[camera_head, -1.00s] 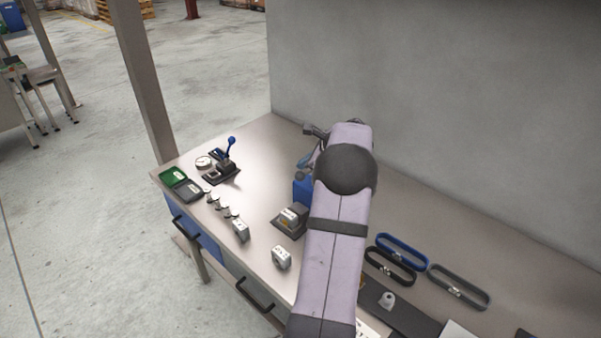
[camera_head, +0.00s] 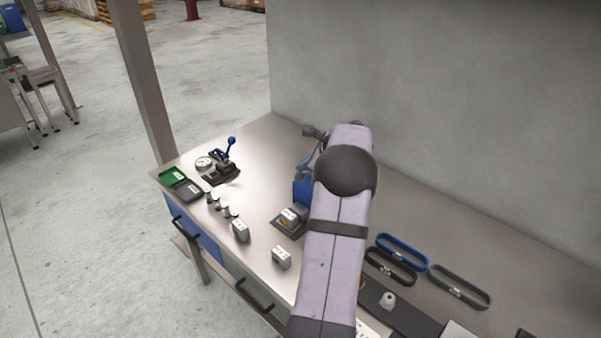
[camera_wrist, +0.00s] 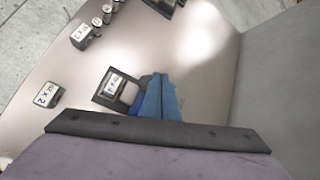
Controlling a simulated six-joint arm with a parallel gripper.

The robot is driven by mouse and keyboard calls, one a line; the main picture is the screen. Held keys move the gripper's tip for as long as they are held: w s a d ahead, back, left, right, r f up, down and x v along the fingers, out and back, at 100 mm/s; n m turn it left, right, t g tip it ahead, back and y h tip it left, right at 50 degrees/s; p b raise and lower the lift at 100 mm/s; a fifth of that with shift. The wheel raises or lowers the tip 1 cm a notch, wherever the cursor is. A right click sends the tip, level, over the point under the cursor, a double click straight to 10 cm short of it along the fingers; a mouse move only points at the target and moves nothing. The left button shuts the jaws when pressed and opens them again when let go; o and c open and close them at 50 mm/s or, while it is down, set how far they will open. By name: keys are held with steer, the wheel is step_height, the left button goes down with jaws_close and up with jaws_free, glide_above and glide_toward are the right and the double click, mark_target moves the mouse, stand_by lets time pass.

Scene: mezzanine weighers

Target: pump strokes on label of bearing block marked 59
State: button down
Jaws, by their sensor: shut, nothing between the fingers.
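A hand pump with a blue lever (camera_head: 230,146) and a round gauge (camera_head: 203,163) stands at the table's far left. One pale bearing block (camera_head: 289,218) sits in a dark holder beside a blue part (camera_head: 301,191). Two more blocks, a left one (camera_head: 240,230) and a right one (camera_head: 281,257), stand on the bare table. Their labels show in the wrist view on the holder's block (camera_wrist: 117,83), one block (camera_wrist: 81,34) and another block (camera_wrist: 45,95); I cannot read a 59. My gripper (camera_wrist: 163,95), with blue fingers, is shut and empty, overlapping the holder's right side in that view.
Several small metal fittings (camera_head: 222,206) stand between pump and blocks. A green open case (camera_head: 172,176) lies at the left edge. Blue (camera_head: 403,250) and dark (camera_head: 459,287) belts lie at right. A grey wall (camera_head: 450,110) borders the back. Bare tabletop lies behind the holder.

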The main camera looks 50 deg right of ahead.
steer(key=shift+a+f+b, duration=0.15)
steer(key=shift+f+b, duration=0.3)
steer(key=shift+f, duration=0.25)
steer(key=shift+a+f+b, duration=0.1)
steer(key=shift+f+b, duration=0.3)
steer(key=shift+f, duration=0.25)
stand_by(1.0)
steer(key=shift+r, duration=0.15)
steer(key=shift+d+r+p, duration=0.25)
steer(key=shift+r+p, duration=0.7)
steer(key=shift+p, duration=0.1)
steer(key=shift+d+r+p, duration=0.2)
steer(key=shift+r+p, duration=0.75)
steer(key=shift+p, duration=0.1)
steer(key=r+p, duration=0.3)
steer(key=d+r+p, duration=0.1)
steer(key=r+p, duration=0.1)
steer(key=shift+w+a+f+b, duration=0.15)
steer(key=shift+f+b, duration=0.1)
steer(key=shift+b, duration=0.15)
stand_by(1.9)
